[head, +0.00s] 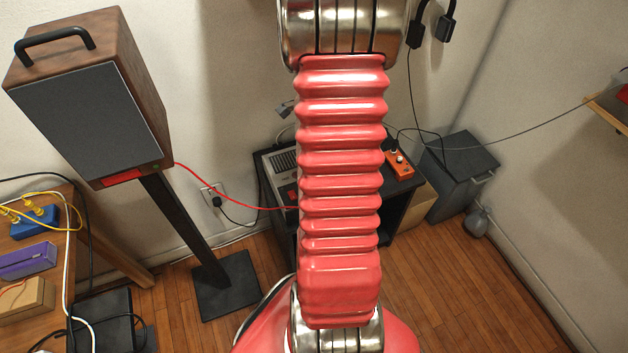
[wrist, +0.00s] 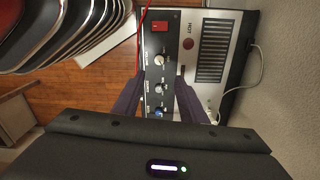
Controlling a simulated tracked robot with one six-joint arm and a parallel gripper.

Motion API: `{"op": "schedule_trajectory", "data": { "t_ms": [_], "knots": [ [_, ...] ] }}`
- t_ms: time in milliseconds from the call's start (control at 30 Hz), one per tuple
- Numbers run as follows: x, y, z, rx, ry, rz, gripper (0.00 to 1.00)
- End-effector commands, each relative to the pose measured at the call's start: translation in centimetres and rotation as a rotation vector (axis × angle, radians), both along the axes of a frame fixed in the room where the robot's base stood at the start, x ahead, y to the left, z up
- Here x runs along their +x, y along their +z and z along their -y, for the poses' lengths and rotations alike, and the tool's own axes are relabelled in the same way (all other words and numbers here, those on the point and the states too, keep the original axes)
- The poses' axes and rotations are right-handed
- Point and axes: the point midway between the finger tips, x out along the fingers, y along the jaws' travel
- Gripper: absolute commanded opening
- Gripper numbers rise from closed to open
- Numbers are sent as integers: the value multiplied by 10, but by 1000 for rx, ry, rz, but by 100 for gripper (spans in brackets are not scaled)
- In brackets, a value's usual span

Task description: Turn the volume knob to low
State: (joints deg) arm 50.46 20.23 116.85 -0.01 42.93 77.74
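In the wrist view a silver amplifier (wrist: 212,22) with a black control panel carries a column of small knobs: an upper pale one (wrist: 162,57), a middle pale one (wrist: 161,88) and a lower one with blue on it (wrist: 158,112). Contact is not visible. In the head view the amplifier (head: 282,161) is partly hidden behind my red arm.
The amplifier has a red switch (wrist: 160,27), a round red "HOT" mark (wrist: 188,43) and a dark vent grille (wrist: 214,50). An orange box with knobs (head: 399,160) sits to its right. A wooden speaker (head: 95,115) stands left; a red cable (head: 225,190) runs from it.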

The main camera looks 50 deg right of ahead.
Motion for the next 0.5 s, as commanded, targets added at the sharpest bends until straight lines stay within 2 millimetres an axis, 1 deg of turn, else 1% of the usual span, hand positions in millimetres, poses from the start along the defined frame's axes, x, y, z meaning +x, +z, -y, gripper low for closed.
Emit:
{"op": "schedule_trajectory", "data": {
  "t_ms": [333, 500],
  "knots": [
    [0, -1, 0, 0, -1, 0, 38],
    [-1, -10, 0, 3, 0, -2, 38]
  ]
}}
